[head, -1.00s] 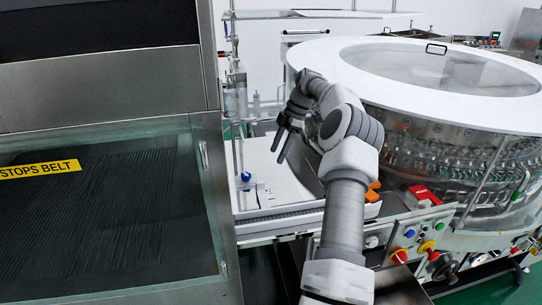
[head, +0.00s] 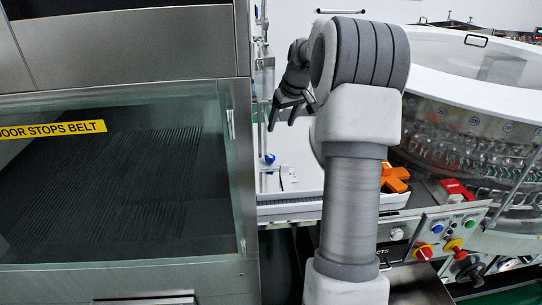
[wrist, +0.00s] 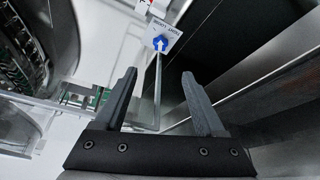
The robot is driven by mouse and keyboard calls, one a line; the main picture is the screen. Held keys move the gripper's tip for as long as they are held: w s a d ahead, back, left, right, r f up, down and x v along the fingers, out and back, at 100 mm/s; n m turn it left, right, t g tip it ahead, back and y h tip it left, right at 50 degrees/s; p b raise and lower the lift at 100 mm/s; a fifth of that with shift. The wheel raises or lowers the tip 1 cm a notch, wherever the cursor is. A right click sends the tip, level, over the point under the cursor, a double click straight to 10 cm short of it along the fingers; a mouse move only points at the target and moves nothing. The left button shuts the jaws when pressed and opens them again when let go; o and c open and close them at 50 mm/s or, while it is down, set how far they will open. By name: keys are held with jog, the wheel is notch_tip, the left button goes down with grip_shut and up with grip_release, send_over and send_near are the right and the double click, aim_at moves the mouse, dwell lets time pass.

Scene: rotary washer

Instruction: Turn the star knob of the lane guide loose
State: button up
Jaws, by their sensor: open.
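A small blue knob (head: 269,158) sits on the upright post of the guide rails, beside a small white label, in the head view. My gripper (head: 281,122) is open and empty, fingers pointing down, above and slightly right of the blue knob in the head picture. In the wrist view my gripper (wrist: 159,73) has both fingers apart, with the blue shape lined up between them and not touched.
An orange lobed handle (head: 395,177) lies right of my arm, by a red part (head: 455,188). A control panel (head: 440,232) with coloured buttons is below. The round washer (head: 475,130) stands at right, the glass-fronted cabinet (head: 120,185) at left. White deck lies between.

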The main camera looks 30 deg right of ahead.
aim_at(270, 156)
jog(key=x, duration=1.6)
jog(key=shift+f, duration=0.4)
grip_shut()
